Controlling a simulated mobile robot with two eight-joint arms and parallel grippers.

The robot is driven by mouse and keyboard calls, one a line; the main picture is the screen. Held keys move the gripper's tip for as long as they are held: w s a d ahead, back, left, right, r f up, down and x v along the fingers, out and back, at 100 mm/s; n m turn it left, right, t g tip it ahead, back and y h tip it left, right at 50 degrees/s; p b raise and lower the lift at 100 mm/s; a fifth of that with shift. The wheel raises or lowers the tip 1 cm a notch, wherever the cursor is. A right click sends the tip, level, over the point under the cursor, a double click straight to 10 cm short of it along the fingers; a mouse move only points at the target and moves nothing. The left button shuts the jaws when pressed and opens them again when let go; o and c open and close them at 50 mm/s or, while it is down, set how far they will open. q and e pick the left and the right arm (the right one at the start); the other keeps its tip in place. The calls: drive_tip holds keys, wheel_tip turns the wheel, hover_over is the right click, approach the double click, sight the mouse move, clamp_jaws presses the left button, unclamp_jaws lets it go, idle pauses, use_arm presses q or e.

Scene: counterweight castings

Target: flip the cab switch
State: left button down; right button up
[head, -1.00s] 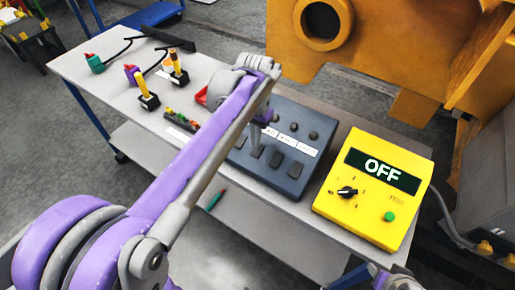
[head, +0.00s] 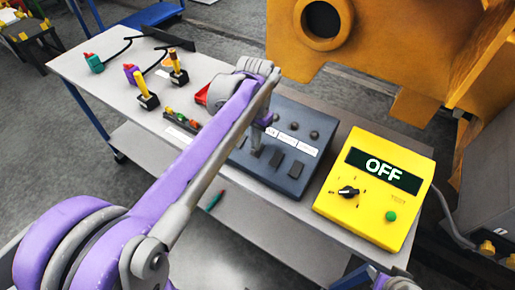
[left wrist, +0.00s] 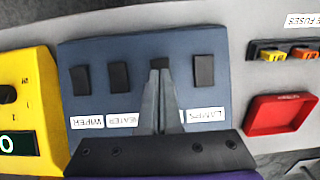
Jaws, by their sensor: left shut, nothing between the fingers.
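The blue-grey switch panel (head: 245,165) lies on the bench and has several dark rocker switches. In the left wrist view the panel (left wrist: 100,50) shows labels reading WIPER, HEATER and LAMPS. The label between HEATER and LAMPS is hidden by my fingers, so I cannot read a cab label. My left gripper (left wrist: 161,72) is shut and empty, its tips at the lower edge of the rocker switch (left wrist: 159,62) between HEATER and LAMPS. Whether they touch is unclear. In the head view my left gripper (head: 257,150) points down over the panel.
A yellow box (head: 330,200) with a knob and an OFF display stands right of the panel. A red tray (left wrist: 280,114) and several fuses (left wrist: 285,54) lie beside the panel. Small joysticks (head: 148,100) stand farther left. A large orange casting (head: 400,60) rises behind the bench.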

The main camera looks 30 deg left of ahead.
sight(256, 152)
use_arm(q)
drive_tip(key=shift+f+b, duration=0.45)
drive_tip(key=shift+f, duration=0.4)
use_arm(e)
drive_tip(key=shift+s+f, duration=0.15)
drive_tip(key=shift+f, duration=0.4)
use_arm(q)
drive_tip(key=shift+r, duration=0.1)
wheel_tip(256, 152, up, 7)
drive_tip(key=p, duration=0.4)
use_arm(e)
drive_tip(key=r, duration=0.1)
drive_tip(key=w+r, duration=0.1)
drive_tip(key=r, duration=0.1)
drive_tip(key=w+r, duration=0.1)
drive_tip(key=r, duration=0.1)
drive_tip(key=shift+r, duration=0.2)
use_arm(q)
drive_tip(key=s+d+f+t, duration=0.3)
drive_tip(key=s+f, duration=0.2)
drive_tip(key=s, duration=0.2)
drive_tip(key=s+d+f+n+t, duration=0.1)
drive_tip(key=s+d+f+t, duration=0.1)
drive_tip(key=s, duration=0.4)
wheel_tip(256, 152, down, 3)
drive_tip(key=shift+s+d+r+t, duration=0.15)
drive_tip(key=shift+s+d+t, duration=0.25)
drive_tip(key=shift+d, duration=0.5)
